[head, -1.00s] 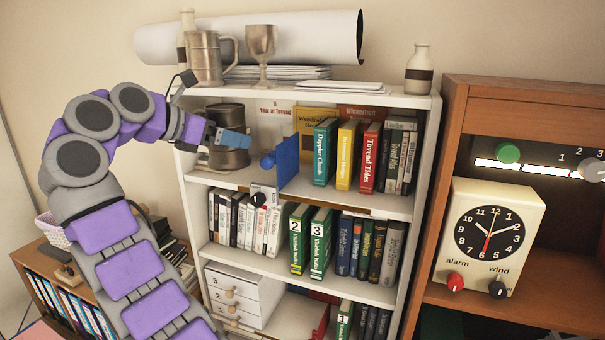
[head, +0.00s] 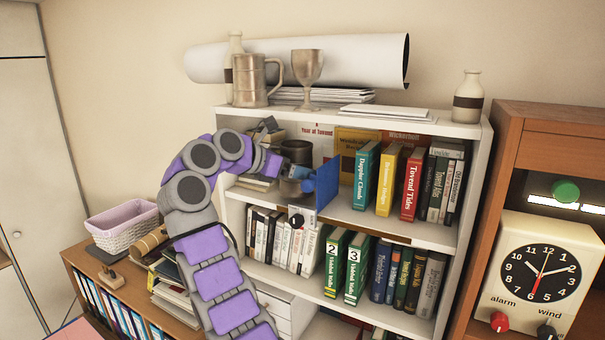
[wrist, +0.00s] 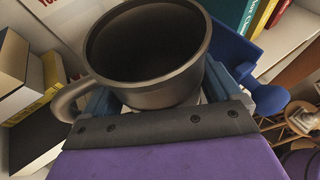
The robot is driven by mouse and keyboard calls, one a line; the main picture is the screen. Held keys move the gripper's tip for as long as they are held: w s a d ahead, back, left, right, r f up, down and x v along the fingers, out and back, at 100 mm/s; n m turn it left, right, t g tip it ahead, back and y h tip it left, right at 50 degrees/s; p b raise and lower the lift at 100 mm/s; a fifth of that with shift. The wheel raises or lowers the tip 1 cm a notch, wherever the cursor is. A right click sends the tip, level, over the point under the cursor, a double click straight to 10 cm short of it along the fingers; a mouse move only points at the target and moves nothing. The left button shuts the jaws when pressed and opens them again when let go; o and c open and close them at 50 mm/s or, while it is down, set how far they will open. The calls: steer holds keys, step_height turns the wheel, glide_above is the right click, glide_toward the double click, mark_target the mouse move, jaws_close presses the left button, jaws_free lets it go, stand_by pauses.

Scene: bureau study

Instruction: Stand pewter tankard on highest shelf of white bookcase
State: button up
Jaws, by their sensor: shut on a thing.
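A dark grey metal tankard (head: 296,153) is in the top compartment of the white bookcase (head: 478,190), upright or nearly so. My gripper (head: 287,172) is shut on it from the left. In the wrist view the tankard (wrist: 150,45) sits between my blue jaws, its open mouth empty and its handle at the left. I cannot tell whether its base touches the board. A second, lighter metal tankard (head: 257,82) stands on top of the bookcase, apart from my gripper.
A goblet (head: 307,72), bottles and a paper roll (head: 370,60) are on top. A wooden cabinet (head: 560,150) with a clock (head: 540,268) is at right.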

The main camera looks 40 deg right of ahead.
steer(key=shift+w+a+f, duration=0.15)
steer(key=shift+w, duration=0.1)
steer(key=shift+w+d+f+p, duration=0.2)
steer(key=shift+w+d+f, duration=0.15)
steer(key=shift+f, duration=0.15)
steer(key=shift+w+d+f+p, duration=0.15)
steer(key=shift+w+d+f, duration=0.05)
steer(key=shift+d+f, duration=0.2)
steer(key=shift+x, duration=0.95)
steer(key=o, duration=1.1)
steer(key=shift+d+r, duration=0.1)
steer(key=shift+d, duration=0.15)
steer(key=shift+c, duration=0.2)
steer(key=shift+a+r, duration=0.1)
steer(key=shift+a, duration=0.5)
steer(key=shift+p+v, duration=0.35)
steer(key=shift+v, duration=5.9)
steer(key=shift+d, duration=0.2)
